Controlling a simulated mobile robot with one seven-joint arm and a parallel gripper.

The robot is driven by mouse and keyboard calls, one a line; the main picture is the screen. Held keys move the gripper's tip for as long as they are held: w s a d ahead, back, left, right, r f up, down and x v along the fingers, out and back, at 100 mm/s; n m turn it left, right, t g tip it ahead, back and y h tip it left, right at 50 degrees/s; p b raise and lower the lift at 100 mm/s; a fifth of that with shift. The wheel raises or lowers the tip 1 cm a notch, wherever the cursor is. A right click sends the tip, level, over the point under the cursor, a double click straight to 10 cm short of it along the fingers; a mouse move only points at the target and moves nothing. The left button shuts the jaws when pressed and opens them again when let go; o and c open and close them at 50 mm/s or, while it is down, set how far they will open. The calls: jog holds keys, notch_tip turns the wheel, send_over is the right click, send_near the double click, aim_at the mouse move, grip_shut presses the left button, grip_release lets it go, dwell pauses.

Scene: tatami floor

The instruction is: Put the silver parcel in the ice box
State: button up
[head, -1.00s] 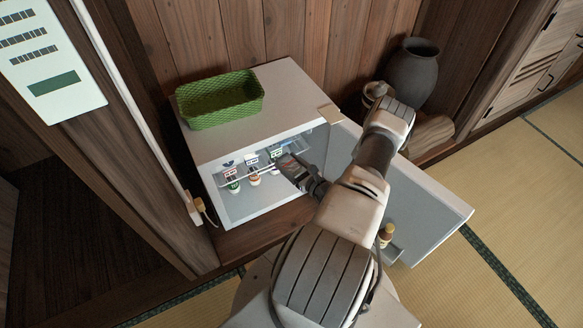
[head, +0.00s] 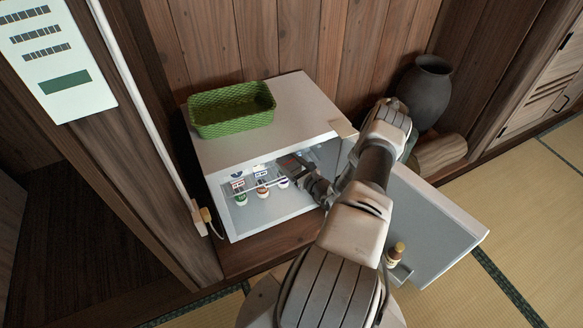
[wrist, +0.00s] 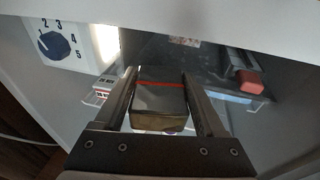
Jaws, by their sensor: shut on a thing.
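The silver parcel (wrist: 160,98), a dark grey box with a red band, sits between the fingers of my gripper (wrist: 163,92) in the wrist view. The gripper is shut on it. In the head view my gripper (head: 292,168) reaches through the open front of the small white fridge (head: 213,190), near the top of its inside. A dark, glossy panel or compartment (wrist: 185,62) lies ahead of the parcel in the wrist view. I cannot tell whether this is the ice box or whether the parcel touches it.
The fridge door (head: 435,225) stands open to the right, with a bottle (head: 395,254) in its rack. Several small bottles (head: 240,194) stand inside at the left. A dial (wrist: 60,46) is on the inner wall. A green basket (head: 232,112) sits on top.

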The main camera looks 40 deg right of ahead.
aim_at(287, 157)
jog(key=shift+w+d+b, duration=0.25)
jog(key=shift+w+b, duration=0.15)
jog(key=shift+w, duration=0.5)
jog(key=shift+w+d+b, duration=0.2)
jog(key=shift+w+b, duration=0.15)
jog(key=shift+w, duration=0.55)
jog(key=shift+w+d+f, duration=0.1)
jog(key=shift+w+d, duration=0.05)
jog(key=shift+w, duration=0.5)
jog(key=shift+w+d+f, duration=0.15)
jog(key=shift+w, duration=0.45)
jog(key=shift+w+d+f, duration=0.1)
jog(key=shift+w+d, duration=0.05)
jog(key=shift+w, duration=0.5)
jog(key=o, duration=1.5)
jog(key=s+r+p, duration=0.1)
jog(key=s+p, duration=0.1)
jog(key=s, duration=0.3)
jog(key=s+p, duration=0.2)
jog(key=s, duration=0.4)
jog(key=s+r+p, duration=0.1)
jog(key=s, duration=0.5)
jog(key=shift+s+a+r+p, duration=0.15)
jog(key=shift+a+r+p, duration=0.15)
jog(key=shift+a+p, duration=0.1)
jog(key=shift+d+r, duration=0.1)
jog(key=shift+d, duration=0.05)
